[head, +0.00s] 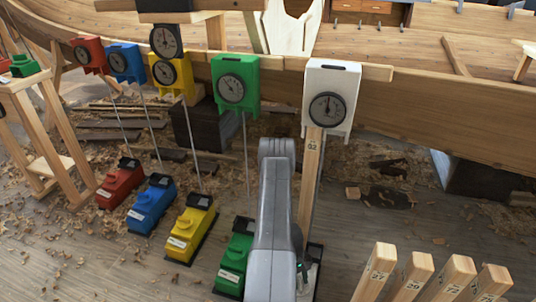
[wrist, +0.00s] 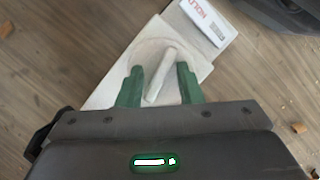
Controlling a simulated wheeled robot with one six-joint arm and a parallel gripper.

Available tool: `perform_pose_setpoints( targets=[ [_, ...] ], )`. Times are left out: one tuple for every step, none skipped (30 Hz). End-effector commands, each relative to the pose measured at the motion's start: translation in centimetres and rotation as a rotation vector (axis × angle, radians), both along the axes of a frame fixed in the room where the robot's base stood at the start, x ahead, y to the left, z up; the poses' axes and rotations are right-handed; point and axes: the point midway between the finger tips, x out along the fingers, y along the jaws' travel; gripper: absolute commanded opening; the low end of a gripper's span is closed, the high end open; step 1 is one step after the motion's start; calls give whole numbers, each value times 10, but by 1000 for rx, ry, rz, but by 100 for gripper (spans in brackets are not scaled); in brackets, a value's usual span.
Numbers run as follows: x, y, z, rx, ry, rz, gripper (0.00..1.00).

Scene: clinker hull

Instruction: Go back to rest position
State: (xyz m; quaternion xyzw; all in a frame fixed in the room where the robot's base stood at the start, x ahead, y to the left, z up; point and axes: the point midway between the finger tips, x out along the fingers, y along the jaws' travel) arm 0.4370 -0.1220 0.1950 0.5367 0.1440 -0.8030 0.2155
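My gripper (wrist: 159,84) is low near the floor in the wrist view. Its two green fingers are apart, on either side of a white bar-shaped handle (wrist: 161,76) on a white base block (wrist: 106,94). Gaps show between the fingers and the handle, so nothing looks gripped. A label reading "HOLD" (wrist: 204,14) is on the block's far part. In the head view my grey arm reaches down at the centre and the fingertips are hidden. Beside it a wooden post (head: 309,185) stands upright under a white gauge box (head: 331,97).
Red (head: 121,184), blue (head: 151,205), yellow (head: 190,227) and green (head: 236,259) floor units stand left of my arm, with gauge boxes above. Several numbered timber posts (head: 412,275) stand front right. The plank hull (head: 430,110) crosses behind. A wooden stand (head: 45,140) is at left.

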Motion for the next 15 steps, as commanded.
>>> perform_pose_setpoints(
  targets=[
    [-1,1,2,0,3,33,33],
    [-1,1,1,0,2,49,33],
    [-1,1,1,0,2,72,33],
    [-1,1,1,0,2,87,33],
    [-2,1,1,0,2,102,33],
    [-2,1,1,1,3,117,33],
    [-2,1,0,0,2,128,33],
    [-1,1,0,0,2,136,33],
    [-1,1,0,0,1,147,33],
    [-1,1,0,0,1,153,33],
    [-1,1,0,-1,1,159,33],
    [-1,1,0,0,1,165,33],
    [-1,1,0,-1,1,170,33],
    [-1,1,0,-1,1,172,33],
    [-1,1,0,0,1,174,33]
  ],
)
